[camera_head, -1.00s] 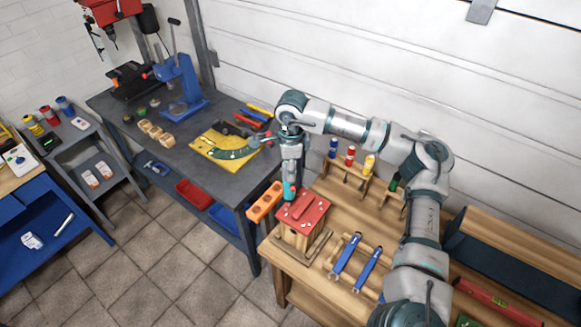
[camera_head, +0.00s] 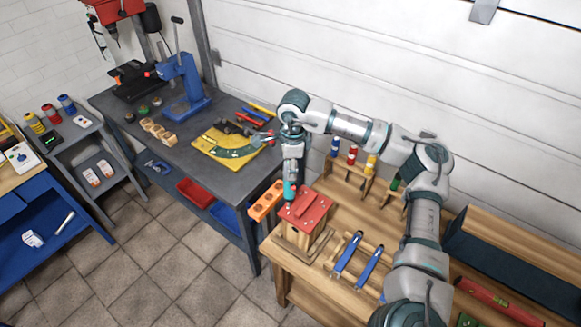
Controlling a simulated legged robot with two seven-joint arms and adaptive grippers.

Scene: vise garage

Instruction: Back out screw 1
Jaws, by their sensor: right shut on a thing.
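My right gripper (camera_head: 292,172) points down over the far left part of the red-topped wooden block (camera_head: 305,210) on the wooden bench. It is shut on a teal-handled tool (camera_head: 289,190), which looks like a screwdriver and stands upright. The tool's lower end meets or hovers just over the red plate's left edge; I cannot tell which. The screws on the plate are too small to tell apart, and screw 1 seems hidden at the tool's tip. My left gripper is not in view.
An orange holder with holes (camera_head: 266,201) sits just left of the block. Two blue-handled wrenches (camera_head: 348,253) lie on a rack to the right. A rack with several coloured screwdrivers (camera_head: 352,155) stands behind. A grey workbench (camera_head: 180,160) is at the left.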

